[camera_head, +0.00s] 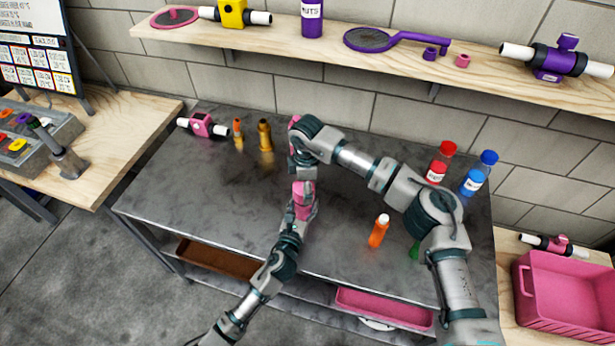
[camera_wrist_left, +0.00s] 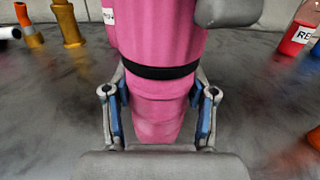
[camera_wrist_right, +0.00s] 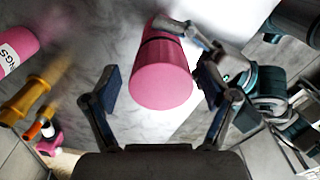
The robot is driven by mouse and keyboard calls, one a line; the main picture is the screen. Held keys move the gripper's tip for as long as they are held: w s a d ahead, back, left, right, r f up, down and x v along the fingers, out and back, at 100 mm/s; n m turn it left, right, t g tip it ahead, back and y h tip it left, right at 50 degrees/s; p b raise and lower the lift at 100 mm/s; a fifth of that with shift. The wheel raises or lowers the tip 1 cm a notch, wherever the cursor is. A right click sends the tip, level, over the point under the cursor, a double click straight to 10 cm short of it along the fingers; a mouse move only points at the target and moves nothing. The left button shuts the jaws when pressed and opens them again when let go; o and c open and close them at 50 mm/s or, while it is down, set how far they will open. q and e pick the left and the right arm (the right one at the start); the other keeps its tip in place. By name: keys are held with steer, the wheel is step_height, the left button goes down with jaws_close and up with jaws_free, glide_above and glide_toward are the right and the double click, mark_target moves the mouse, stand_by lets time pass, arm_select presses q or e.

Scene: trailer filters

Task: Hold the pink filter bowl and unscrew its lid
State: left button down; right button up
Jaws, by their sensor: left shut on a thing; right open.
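The pink filter bowl (camera_head: 302,209) is upright over the grey table. In the left wrist view, a black band (camera_wrist_left: 160,72) separates its narrower lower part from the wider pink lid (camera_wrist_left: 160,35). My left gripper (camera_wrist_left: 160,110) is shut on the lower part, below the band. My right gripper (camera_head: 302,172) is above the lid, pointing down. In the right wrist view, its open fingers (camera_wrist_right: 158,90) are either side of the lid's end face (camera_wrist_right: 162,92), with a gap at the left; contact at the right is unclear. My right arm partly hides the lid in the head view.
A labelled pink container (camera_wrist_right: 18,48) stands close behind my right gripper. Brass pieces (camera_head: 265,136) and a pink-white filter fitting (camera_head: 202,125) are at the back left. Red (camera_head: 441,163) and blue (camera_head: 480,173) bottles and an orange bottle (camera_head: 379,231) are at right. The table's left front is clear.

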arm_select(q)
steer(key=shift+a, duration=0.2)
arm_select(e)
steer(key=shift+a+f, duration=0.2)
steer(key=shift+f, duration=0.7)
